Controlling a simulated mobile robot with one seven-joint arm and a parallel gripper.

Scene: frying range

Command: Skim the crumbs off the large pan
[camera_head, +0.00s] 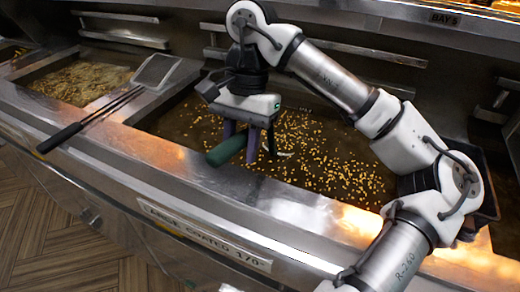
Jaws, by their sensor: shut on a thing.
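The large pan (147,125) is a wide sunken steel vat of dark oil in the middle, behind a front label that appears to read "LARGE COATED 170". Many golden crumbs (335,165) float in it, densest in its middle and right part. My gripper (249,148) is low over the left-middle of the pan, pointing down. It is shut on a thick green handle (226,150), which lies tilted with its near end toward the front rim. A small pale piece shows just right of the fingers; the rest of the tool is hidden by the gripper or the oil.
A smaller vat (78,80) with pale crumbs lies at the left. A dark bin (488,205) stands at the right, partly behind my arm. Rails line the back wall.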

